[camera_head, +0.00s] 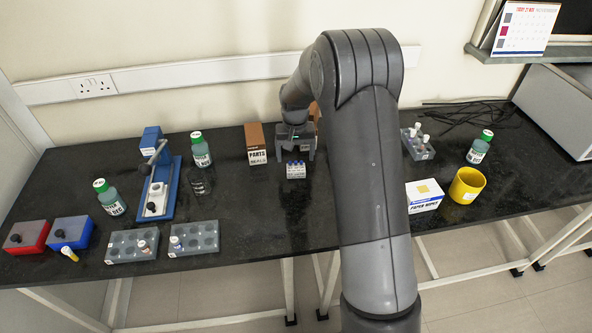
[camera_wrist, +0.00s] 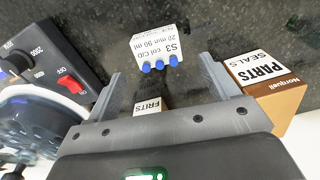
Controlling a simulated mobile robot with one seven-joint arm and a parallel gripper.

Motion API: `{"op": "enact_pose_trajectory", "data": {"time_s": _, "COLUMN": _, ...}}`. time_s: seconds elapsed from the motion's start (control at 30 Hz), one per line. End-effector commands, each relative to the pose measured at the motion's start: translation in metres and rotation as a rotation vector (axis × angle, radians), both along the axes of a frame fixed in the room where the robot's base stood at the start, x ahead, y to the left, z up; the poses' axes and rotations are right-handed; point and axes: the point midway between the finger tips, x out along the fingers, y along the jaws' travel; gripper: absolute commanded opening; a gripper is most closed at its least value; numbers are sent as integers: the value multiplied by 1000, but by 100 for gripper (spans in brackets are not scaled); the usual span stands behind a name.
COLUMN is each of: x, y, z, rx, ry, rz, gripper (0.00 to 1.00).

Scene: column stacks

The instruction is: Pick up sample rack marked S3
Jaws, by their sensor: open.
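The sample rack marked S3 (camera_wrist: 158,46) is a small white block with a printed label and blue caps along one edge, seen in the wrist view. It stands on the black bench in the head view (camera_head: 296,170). My gripper (camera_head: 296,154) is just behind the rack in the head view. In the wrist view my gripper (camera_wrist: 162,80) is open, with its two fingers apart. The rack lies beyond the fingertips and between their lines, not touching either. Nothing is held.
A PARTS SEALS box (camera_head: 257,144) stands close left of my gripper; in the wrist view it (camera_wrist: 262,88) is beside the right finger. A device with a red switch (camera_wrist: 50,50) is left. Bench (camera_head: 290,215) in front is clear.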

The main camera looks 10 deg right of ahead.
Motion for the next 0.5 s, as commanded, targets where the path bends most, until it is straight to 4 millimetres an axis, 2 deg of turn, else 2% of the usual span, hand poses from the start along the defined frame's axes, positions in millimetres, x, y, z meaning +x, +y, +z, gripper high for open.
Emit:
{"op": "enact_pose_trajectory", "data": {"time_s": 0.3, "x": 1, "y": -2, "z": -44, "rx": -1, "ry": 3, "rz": 0, "gripper": 80}}
{"op": "enact_pose_trajectory", "data": {"time_s": 0.5, "x": 1, "y": -2, "z": -48, "rx": 0, "ry": 1, "rz": 0, "gripper": 80}}
